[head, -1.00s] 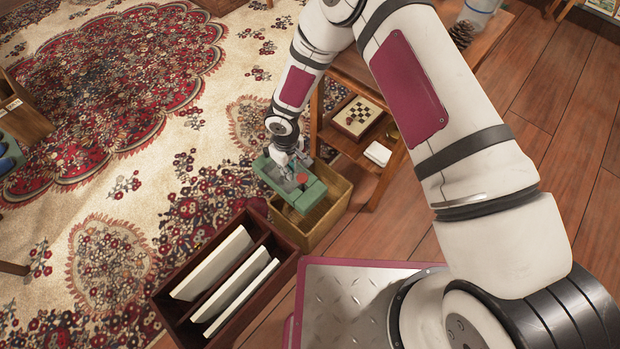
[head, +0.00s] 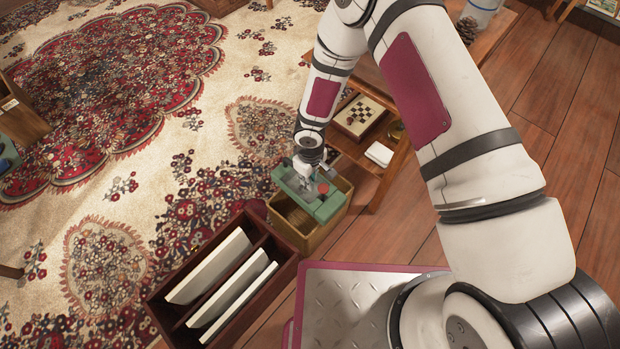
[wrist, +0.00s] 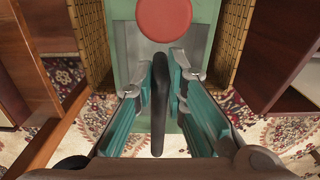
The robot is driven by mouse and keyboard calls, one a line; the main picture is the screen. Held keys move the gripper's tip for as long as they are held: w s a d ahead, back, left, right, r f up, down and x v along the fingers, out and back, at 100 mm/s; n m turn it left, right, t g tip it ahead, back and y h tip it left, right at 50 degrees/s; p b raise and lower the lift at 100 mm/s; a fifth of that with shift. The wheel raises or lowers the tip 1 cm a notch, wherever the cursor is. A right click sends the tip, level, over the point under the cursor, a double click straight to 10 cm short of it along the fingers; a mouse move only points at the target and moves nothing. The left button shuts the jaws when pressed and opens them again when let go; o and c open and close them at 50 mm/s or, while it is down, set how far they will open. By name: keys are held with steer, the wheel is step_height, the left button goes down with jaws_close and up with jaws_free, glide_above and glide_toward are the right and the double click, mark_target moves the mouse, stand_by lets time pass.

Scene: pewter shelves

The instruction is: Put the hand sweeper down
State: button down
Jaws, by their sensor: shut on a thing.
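The hand sweeper (head: 325,207) is a green flat body with a red round disc and a dark handle. In the wrist view its green body (wrist: 204,18) and dark handle (wrist: 160,105) show close up. My gripper (head: 304,178) is shut on the handle, with teal fingers on both sides of it in the wrist view (wrist: 161,78). The sweeper is over the open top of a wooden box (head: 318,240), partly past its far left edge. I cannot tell whether it touches the box. The box's woven inner walls (wrist: 232,40) flank it.
A dark red rack (head: 164,310) with white boards stands left of the box. A small wooden table (head: 378,165) with a chessboard (head: 360,116) and a white block (head: 379,154) stands close on the right. Open patterned rug (head: 150,150) lies to the left.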

steer(key=shift+f, duration=0.1)
steer(key=c, duration=1.6)
jaws_free()
step_height(320, 180, up, 14)
steer(key=p, duration=0.4)
steer(key=shift+s+f+p, duration=0.2)
steer(key=shift+p, duration=0.15)
steer(key=shift+a, duration=0.1)
